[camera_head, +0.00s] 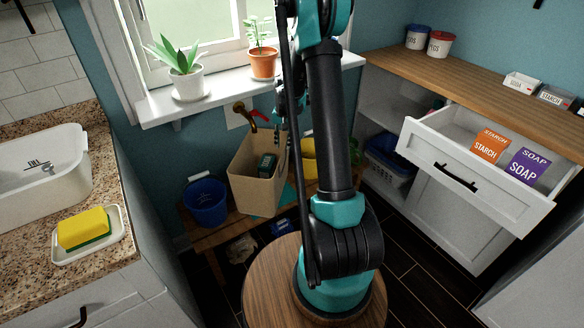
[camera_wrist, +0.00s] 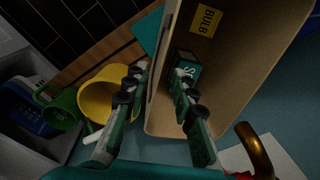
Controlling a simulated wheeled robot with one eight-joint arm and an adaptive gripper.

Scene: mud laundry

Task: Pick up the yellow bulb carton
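The yellow bulb carton (camera_wrist: 205,20) shows in the wrist view as a small yellow face marked BULB, deep inside a tan open-topped box (camera_wrist: 232,72). I cannot make it out in the head view. A dark green carton (camera_wrist: 187,66) with pale lettering is in the same box; it also shows in the head view (camera_head: 267,165). My gripper (camera_wrist: 160,76) is open and empty, apart from the yellow carton. In the wrist view one finger overlaps the tan box and the other the yellow bucket.
The tan box (camera_head: 243,180) stands on a wooden bench (camera_head: 207,236) between a blue bucket (camera_head: 206,203) and a yellow bucket (camera_head: 309,158). A brass tap (camera_head: 241,112) is above it. An open drawer (camera_head: 472,178) holds starch and soap cartons at right.

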